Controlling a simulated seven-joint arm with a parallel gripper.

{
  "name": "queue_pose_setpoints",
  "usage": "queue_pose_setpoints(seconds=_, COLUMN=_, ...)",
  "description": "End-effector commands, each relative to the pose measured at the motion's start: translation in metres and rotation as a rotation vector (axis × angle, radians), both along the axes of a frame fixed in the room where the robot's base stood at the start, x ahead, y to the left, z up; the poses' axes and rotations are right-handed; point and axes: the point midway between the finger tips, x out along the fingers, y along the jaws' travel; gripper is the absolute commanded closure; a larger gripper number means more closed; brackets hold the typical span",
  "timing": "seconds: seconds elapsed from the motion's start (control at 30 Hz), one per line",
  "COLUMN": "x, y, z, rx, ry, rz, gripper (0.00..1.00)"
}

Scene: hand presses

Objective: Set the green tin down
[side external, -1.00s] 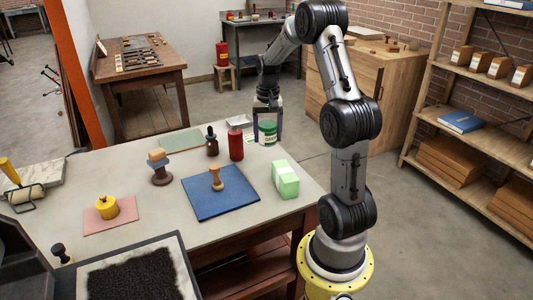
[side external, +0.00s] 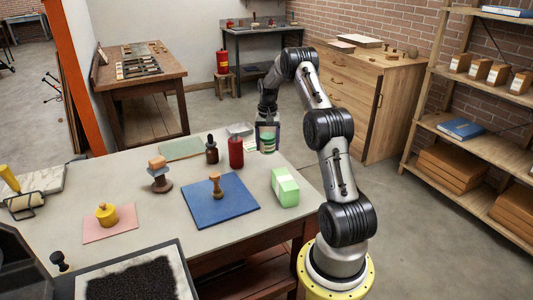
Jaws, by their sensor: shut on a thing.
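The green tin (side external: 267,143) is at the back right of the grey table, just right of a red can. It is upright, with a pale label. My gripper (side external: 268,147) points down over it, with a finger on each side, and is shut on it. The fingers hide the tin's sides. I cannot tell whether its base touches the table top.
The red can (side external: 236,152) and a dark bottle (side external: 211,150) stand left of the tin. A pale green block (side external: 285,187) is in front of it. A blue mat (side external: 205,207) bears a wooden stamp (side external: 217,184).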

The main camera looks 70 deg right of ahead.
Motion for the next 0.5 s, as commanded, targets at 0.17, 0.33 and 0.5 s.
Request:
queue_pose_setpoints(seconds=0.17, x=0.005, y=-0.008, z=-0.010, rx=-0.002, ry=-0.001, rz=0.000, gripper=0.96)
queue_pose_setpoints(seconds=0.33, x=0.008, y=-0.012, z=-0.022, rx=0.001, ry=0.000, rz=0.000, gripper=0.96)
queue_pose_setpoints(seconds=0.5, x=0.008, y=-0.012, z=-0.044, rx=0.000, ry=0.000, rz=0.000, gripper=0.96)
